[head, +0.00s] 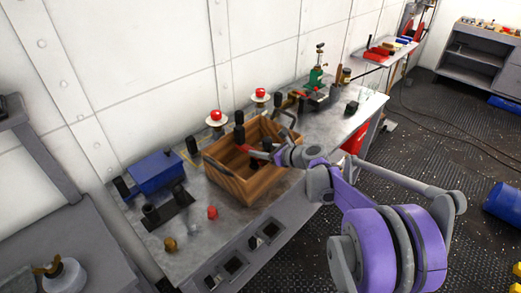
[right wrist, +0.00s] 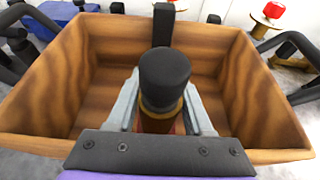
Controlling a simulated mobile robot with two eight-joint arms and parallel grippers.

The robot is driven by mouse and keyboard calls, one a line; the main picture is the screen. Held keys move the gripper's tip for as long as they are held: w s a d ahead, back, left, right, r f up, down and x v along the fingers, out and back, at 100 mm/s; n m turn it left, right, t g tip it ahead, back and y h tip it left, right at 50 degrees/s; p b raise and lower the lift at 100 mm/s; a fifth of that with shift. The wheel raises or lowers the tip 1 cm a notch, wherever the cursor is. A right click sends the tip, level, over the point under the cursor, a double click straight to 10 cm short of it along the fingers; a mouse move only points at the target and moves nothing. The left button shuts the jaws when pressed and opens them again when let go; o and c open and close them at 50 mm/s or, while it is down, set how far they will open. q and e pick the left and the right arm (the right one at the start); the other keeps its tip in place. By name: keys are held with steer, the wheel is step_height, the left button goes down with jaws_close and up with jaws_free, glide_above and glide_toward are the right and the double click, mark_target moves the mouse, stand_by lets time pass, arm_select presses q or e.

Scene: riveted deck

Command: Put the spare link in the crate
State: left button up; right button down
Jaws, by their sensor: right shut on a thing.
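The crate (head: 262,188) is an open box of striped brown wood on the grey workbench. Its walls surround the gripper in the right wrist view (right wrist: 262,108). My right gripper (head: 258,150) is over the crate's opening, its two pale fingers shut on a part with a round black cap and a brass-coloured collar (right wrist: 164,82), which I take to be the spare link. The cap faces the wrist camera; the lower end is hidden by the fingers and mount. I cannot tell whether it touches the crate floor. My left gripper is not in view.
A blue box (head: 155,173) and a black fixture (head: 168,207) stand left of the crate. Red-topped buttons (head: 215,117) and black posts stand behind it. A small red piece (head: 212,212) and a brass one (head: 170,244) lie in front. A green device (head: 316,80) stands farther right.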

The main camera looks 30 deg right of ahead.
steer(key=shift+f, duration=0.35)
steer(key=shift+f+b, duration=0.1)
steer(key=shift+b, duration=0.2)
steer(key=shift+s+a+f, duration=0.1)
steer(key=shift+c, duration=1.5)
jaws_free()
steer(key=shift+a+f, duration=0.1)
steer(key=shift+r, duration=0.2)
steer(key=shift+r+p, duration=0.45)
steer(key=v, duration=1.2)
steer(key=shift+d, duration=0.25)
steer(key=shift+r, duration=0.1)
